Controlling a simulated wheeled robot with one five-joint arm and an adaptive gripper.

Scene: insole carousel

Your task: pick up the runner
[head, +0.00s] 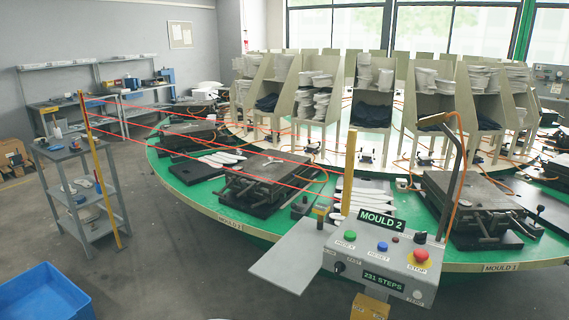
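I cannot pick out the runner with certainty. Several white flat pieces (222,158) lie on the green carousel top, left of the grey mould (268,176). More white pieces (362,196) lie behind the control box. Small items, some pale, lie on the shelves of the grey cart (85,183), too small to identify. My gripper is not in view.
A control box (385,262) marked MOULD 2 stands in front of the carousel (185,178), with a grey plate (290,262) beside it. Red beams run between yellow posts (101,170). A blue bin (45,295) is at lower left. The floor (170,260) between is clear.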

